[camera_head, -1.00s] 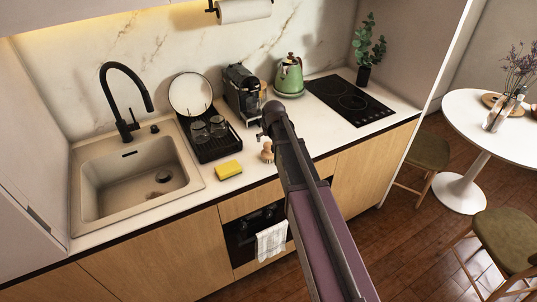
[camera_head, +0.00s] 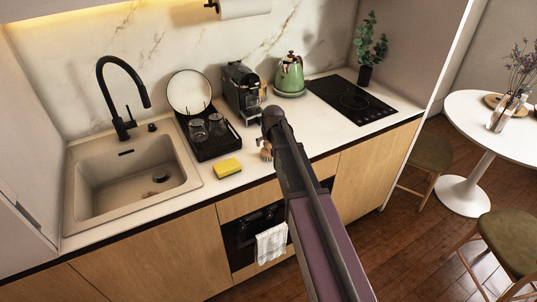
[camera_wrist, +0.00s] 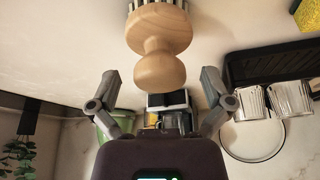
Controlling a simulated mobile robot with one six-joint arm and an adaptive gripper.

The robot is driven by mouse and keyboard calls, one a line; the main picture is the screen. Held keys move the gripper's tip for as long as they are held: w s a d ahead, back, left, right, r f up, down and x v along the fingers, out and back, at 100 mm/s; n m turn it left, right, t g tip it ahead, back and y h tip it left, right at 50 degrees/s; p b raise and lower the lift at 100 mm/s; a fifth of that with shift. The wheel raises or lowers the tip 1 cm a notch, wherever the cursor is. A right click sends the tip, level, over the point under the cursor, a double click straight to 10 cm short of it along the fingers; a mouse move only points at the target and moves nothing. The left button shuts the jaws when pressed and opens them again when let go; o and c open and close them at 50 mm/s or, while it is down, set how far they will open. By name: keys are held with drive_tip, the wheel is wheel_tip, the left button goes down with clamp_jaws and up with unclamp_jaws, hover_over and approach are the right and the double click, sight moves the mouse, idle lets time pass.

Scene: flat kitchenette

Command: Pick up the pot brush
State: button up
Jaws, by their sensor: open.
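The pot brush (camera_wrist: 158,45) has a pale wooden knob handle and grey bristles. In the wrist view it is at the top centre, just beyond and between the fingertips. In the head view the brush (camera_head: 266,152) stands on the counter, partly hidden by my arm. My gripper (camera_wrist: 160,92) is open, with one finger on each side and nothing between the pads. It does not appear to touch the brush.
The yellow sponge (camera_head: 228,168) lies left of the brush. The black dish rack (camera_head: 214,147) with glasses stands behind it. A coffee machine (camera_head: 241,92) and green kettle (camera_head: 289,74) are at the back. The hob (camera_head: 350,100) is to the right.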

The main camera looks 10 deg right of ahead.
idle(0.5)
drive_tip(key=c, duration=1.2)
